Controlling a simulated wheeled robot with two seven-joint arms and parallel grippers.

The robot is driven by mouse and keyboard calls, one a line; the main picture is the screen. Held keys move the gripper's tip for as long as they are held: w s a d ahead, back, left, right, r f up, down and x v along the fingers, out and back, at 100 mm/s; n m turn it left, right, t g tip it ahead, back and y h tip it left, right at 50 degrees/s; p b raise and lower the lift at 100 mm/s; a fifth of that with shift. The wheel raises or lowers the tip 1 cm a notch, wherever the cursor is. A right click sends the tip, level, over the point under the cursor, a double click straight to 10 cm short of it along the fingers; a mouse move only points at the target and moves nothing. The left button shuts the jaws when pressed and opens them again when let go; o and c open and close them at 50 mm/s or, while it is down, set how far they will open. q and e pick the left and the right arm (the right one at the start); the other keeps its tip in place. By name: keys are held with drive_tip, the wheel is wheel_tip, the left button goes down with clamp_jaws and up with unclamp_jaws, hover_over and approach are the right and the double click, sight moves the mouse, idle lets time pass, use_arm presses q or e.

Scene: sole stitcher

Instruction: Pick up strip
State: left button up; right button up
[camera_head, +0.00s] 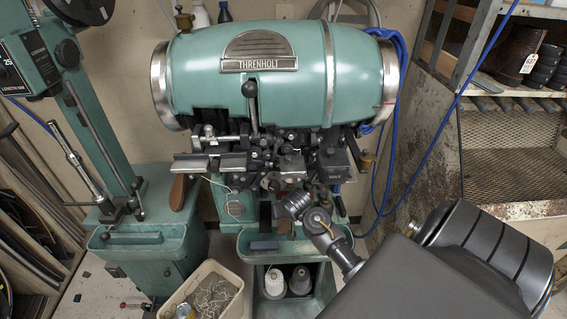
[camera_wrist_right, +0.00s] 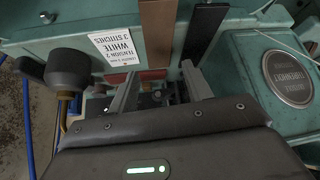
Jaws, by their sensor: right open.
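In the right wrist view a brown strip (camera_wrist_right: 158,32) and a black strip (camera_wrist_right: 204,30) hang side by side against the green machine. My right gripper (camera_wrist_right: 160,85) is open, with its two fingers apart and pointing at the strips. The lower end of the brown strip lies between the fingertips in this view, and the black strip is close to the right fingertip. I cannot tell whether either touches. In the head view my right gripper (camera_head: 294,204) is at the front of the stitcher (camera_head: 250,85), partly hiding the strips. My left gripper is not in view.
A white label card (camera_wrist_right: 115,48) and a dark round knob (camera_wrist_right: 68,70) are beside the strips. A green tray (camera_head: 250,258) with a blue-grey block (camera_head: 264,245) lies below, over thread spools (camera_head: 300,280). A bin (camera_head: 232,277) stands at lower left, a metal shelf (camera_head: 505,150) at right.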

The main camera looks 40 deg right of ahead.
sight(284, 220)
drive_tip(key=shift+x, duration=0.85)
drive_tip(key=shift+f, duration=0.4)
drive_tip(key=shift+s+p+x, duration=0.2)
drive_tip(key=shift+p+x, duration=0.5)
drive_tip(key=shift+x, duration=1.6)
drive_tip(key=shift+a+f, duration=0.1)
drive_tip(key=shift+a, duration=0.1)
drive_tip(key=c, duration=0.7)
